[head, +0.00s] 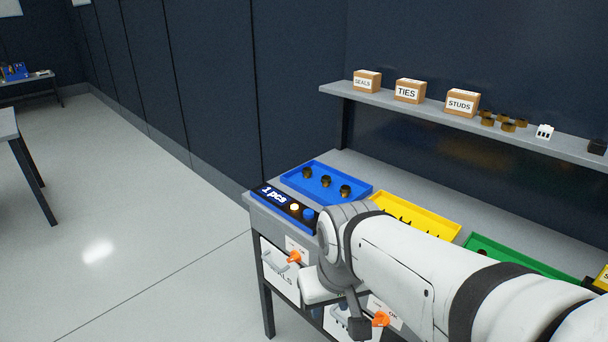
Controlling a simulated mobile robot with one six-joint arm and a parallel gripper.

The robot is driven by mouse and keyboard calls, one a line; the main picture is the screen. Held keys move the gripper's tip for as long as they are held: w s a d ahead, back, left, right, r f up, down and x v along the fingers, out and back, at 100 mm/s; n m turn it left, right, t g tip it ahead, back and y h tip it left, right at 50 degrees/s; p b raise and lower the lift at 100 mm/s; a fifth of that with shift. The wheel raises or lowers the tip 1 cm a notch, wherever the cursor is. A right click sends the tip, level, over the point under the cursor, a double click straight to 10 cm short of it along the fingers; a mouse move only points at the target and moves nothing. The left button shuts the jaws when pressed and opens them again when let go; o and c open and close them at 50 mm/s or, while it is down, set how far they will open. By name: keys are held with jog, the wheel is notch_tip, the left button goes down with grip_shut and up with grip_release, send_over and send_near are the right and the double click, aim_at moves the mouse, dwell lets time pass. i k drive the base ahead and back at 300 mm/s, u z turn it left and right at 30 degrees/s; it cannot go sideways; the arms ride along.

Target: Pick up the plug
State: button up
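I cannot tell for sure which thing is the plug. Three small dark, brass-toned round pieces stand in the blue tray (290,177) on the bench; the middle one (326,181) is upright and apart from the others. My white arm reaches in from the lower right, and its wrist is in front of the bench's near edge. My gripper (355,318) hangs low beneath the wrist, below the bench top and apart from the blue tray. It is small and partly hidden, so its opening does not show.
A panel (272,196) reading "1 pcs" lies before the blue tray. A yellow tray (430,213) and a green tray (520,264) continue rightward, partly behind my arm. A shelf (390,105) above holds labelled boxes. Drawers with orange parts (294,257) are below.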

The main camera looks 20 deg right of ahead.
aim_at(345, 190)
jog(key=k, duration=1.25)
jog(key=u, duration=0.5)
jog(key=i, duration=2.25)
jog(key=z, duration=1.15)
jog(key=i, duration=0.45)
jog(key=z, duration=0.2)
